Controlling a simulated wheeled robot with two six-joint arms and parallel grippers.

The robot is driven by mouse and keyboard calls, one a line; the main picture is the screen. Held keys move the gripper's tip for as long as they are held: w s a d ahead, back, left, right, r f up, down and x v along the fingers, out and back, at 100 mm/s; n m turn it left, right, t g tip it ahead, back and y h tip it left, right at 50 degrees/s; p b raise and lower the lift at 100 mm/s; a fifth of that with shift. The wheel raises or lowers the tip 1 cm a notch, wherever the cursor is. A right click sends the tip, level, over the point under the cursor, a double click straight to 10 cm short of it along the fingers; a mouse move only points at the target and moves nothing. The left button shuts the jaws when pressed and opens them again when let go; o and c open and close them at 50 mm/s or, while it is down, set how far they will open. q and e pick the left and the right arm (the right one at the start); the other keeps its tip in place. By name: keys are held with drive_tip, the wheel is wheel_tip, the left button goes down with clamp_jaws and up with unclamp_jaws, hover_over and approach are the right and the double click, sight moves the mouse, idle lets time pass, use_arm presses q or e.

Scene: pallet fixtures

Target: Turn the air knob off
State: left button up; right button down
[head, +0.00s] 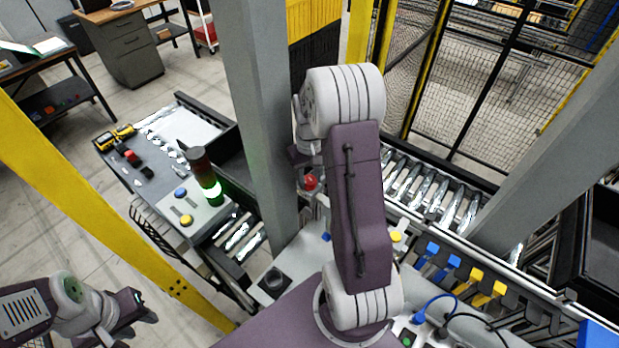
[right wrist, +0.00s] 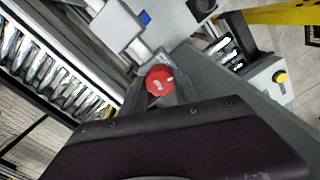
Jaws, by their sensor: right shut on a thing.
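The red air knob (head: 311,182) sits on the fixture by the grey post, partly hidden by my right arm in the head view. In the right wrist view the knob (right wrist: 158,80) shows its round red face with a small white mark and lettering. My right gripper (head: 306,163) is at the knob and shut on it; its fingers are mostly hidden. My left gripper (head: 146,322) is at the lower left of the head view, empty, with its fingers apart and far from the knob.
A grey post (head: 262,110) stands close beside my right arm. A signal tower (head: 206,178) lit green stands on the panel to the left. Blue and yellow fittings (head: 452,263) line the right side. A roller conveyor (head: 425,190) runs behind.

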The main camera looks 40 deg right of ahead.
sight(309, 180)
drive_tip(key=shift+m, duration=0.3)
drive_tip(key=c, duration=0.9)
unclamp_jaws()
drive_tip(key=shift+r, duration=0.1)
wheel_tip(309, 180, up, 8)
drive_tip(key=b, duration=0.3)
drive_tip(key=shift+r, duration=0.45)
